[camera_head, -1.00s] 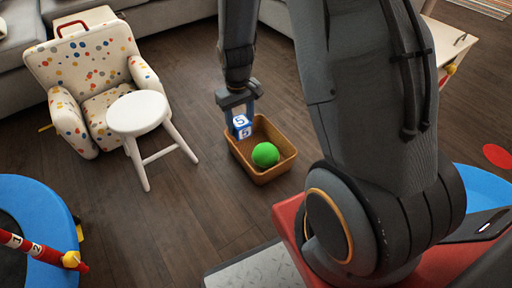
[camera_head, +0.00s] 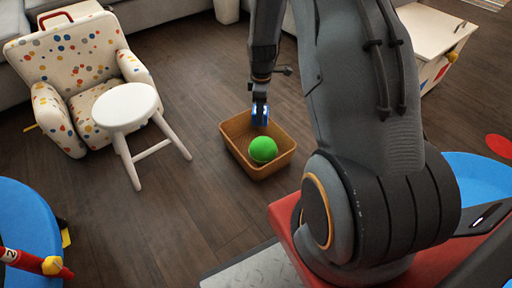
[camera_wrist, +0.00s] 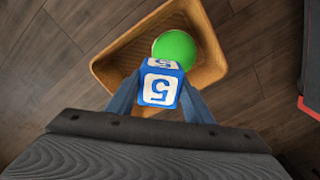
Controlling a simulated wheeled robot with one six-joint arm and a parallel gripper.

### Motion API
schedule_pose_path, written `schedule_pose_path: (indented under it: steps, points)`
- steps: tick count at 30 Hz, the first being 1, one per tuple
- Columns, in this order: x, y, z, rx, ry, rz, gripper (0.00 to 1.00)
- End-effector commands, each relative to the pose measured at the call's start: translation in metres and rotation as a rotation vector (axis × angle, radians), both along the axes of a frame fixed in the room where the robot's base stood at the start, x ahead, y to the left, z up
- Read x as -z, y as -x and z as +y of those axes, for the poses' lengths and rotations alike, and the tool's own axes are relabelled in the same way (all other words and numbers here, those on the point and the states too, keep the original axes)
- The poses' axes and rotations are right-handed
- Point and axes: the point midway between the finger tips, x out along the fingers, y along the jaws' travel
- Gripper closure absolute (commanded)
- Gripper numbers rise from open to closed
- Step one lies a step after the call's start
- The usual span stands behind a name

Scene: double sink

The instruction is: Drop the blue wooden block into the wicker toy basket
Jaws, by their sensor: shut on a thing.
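The blue wooden block (camera_wrist: 160,86), with white faces marked 5, is between the fingers of my gripper (camera_wrist: 160,100) in the wrist view. My gripper (camera_head: 260,112) is shut on the block and shows edge-on in the head view, where little of the block is visible. The wicker toy basket (camera_head: 240,155) stands on the floor below it. In the wrist view the basket (camera_wrist: 110,72) lies beneath the block, which overlaps its opening. The exact height of the block above the basket is hard to tell.
A green ball (camera_head: 263,149) lies in the basket. A white stool (camera_head: 125,106) and a spotted armchair (camera_head: 75,75) stand to the left. A small tan container (camera_head: 227,10) is behind, near the sofa. A white cabinet (camera_head: 435,40) is at the upper right. Floor around the basket is clear.

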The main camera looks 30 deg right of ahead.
Motion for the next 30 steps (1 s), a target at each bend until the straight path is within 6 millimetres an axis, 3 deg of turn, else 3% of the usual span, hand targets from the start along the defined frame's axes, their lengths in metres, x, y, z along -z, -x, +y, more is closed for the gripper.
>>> schedule_pose_path:
  steps: [15, 27, 28, 30]
  points:
    - [0.049, -0.001, 0.000, 0.002, -0.001, 0.001, 0.77]
    - [0.053, 0.000, 0.000, 0.002, 0.000, 0.000, 0.77]
    - [0.053, 0.000, 0.000, 0.002, 0.000, 0.000, 0.48]
    - [0.053, 0.000, 0.000, 0.002, 0.000, 0.000, 0.37]
